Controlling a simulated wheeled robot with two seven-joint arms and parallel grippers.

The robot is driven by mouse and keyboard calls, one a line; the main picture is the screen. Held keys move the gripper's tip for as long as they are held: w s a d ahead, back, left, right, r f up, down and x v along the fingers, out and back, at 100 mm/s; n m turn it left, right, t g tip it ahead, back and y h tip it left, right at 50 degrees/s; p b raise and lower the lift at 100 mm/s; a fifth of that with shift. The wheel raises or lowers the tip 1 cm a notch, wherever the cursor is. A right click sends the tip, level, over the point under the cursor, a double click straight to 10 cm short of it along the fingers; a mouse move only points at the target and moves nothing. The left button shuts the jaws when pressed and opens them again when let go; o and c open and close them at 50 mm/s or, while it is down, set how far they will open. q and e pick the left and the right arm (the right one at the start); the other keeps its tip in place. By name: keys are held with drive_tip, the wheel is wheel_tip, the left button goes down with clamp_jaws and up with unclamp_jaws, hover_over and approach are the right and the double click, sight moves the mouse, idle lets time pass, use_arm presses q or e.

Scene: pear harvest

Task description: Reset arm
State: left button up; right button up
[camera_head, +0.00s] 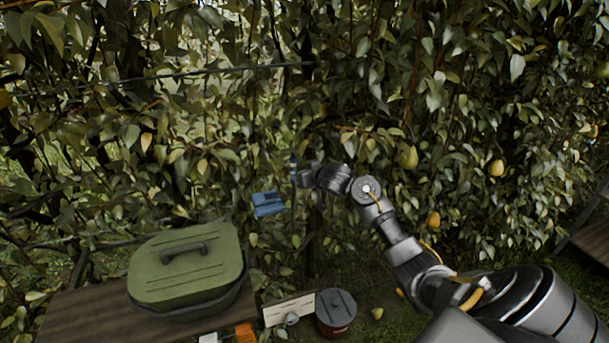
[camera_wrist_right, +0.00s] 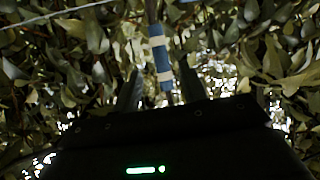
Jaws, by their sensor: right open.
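My right arm reaches in from the lower right in the head view. Its gripper (camera_head: 298,177) is held up in front of the leaves, near a thin upright stake. In the right wrist view the gripper (camera_wrist_right: 162,92) is open, with two dark fingers apart. A blue-and-white banded stake (camera_wrist_right: 160,58) shows between them in that picture; I cannot tell whether it lies between the fingers or beyond them. No pear shows in the grip. My left gripper is not in view.
A green lidded box (camera_head: 185,262) stands on a wooden bench (camera_head: 75,318) at lower left. A blue object (camera_head: 268,203) is left of the gripper. A dark lidded can (camera_head: 336,312) and a pale sign (camera_head: 288,309) are below. Pears (camera_head: 408,157) hang among dense leaves.

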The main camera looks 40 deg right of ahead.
drive_tip(key=shift+s+r, duration=0.2)
drive_tip(key=shift+s, duration=0.2)
